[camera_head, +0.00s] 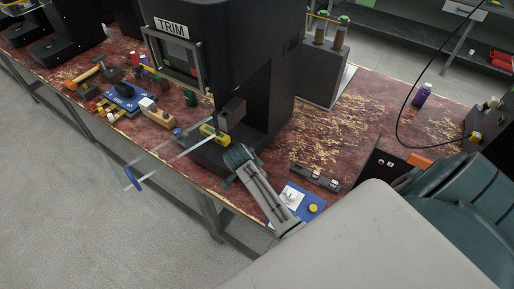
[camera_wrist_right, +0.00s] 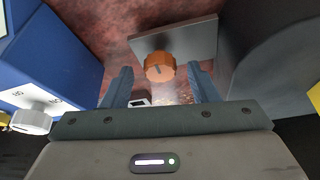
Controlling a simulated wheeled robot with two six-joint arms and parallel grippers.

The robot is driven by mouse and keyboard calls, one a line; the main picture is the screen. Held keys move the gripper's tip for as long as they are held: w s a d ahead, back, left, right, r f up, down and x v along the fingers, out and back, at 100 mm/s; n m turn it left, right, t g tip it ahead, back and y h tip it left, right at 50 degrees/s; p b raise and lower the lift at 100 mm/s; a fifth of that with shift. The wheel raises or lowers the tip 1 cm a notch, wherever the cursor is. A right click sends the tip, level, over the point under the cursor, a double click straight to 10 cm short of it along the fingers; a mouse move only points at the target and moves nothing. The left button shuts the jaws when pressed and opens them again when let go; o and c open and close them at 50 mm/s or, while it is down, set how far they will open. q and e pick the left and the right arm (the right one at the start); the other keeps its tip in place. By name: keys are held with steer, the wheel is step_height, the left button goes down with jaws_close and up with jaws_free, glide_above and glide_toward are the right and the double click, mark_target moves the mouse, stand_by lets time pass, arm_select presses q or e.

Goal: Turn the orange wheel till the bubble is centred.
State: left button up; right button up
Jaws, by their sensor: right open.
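The orange wheel (camera_wrist_right: 160,67) is a round knob with a dark groove on its face, in front of a grey plate (camera_wrist_right: 192,38) in the right wrist view. My right gripper (camera_wrist_right: 160,78) is open, with one finger on each side of the wheel in that picture and a visible gap on both sides. In the head view my right gripper (camera_head: 240,160) points down beside the black TRIM machine, and I cannot make out the wheel there. A small white, dark-edged piece (camera_wrist_right: 140,102) shows low between the fingers. No bubble can be made out. My left gripper is not in view.
A blue box (camera_head: 300,200) with a white dial and yellow knob stands close by; it also shows in the wrist view (camera_wrist_right: 50,50). The black TRIM machine (camera_head: 225,35) rises behind. A grey bar (camera_head: 315,177) lies on the red worn bench (camera_head: 345,120), which has free room at the right.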

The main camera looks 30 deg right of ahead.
steer(key=shift+d+f, duration=0.1)
steer(key=shift+f, duration=0.2)
steer(key=c, duration=1)
steer(key=shift+o, duration=0.2)
steer(key=shift+r, duration=0.1)
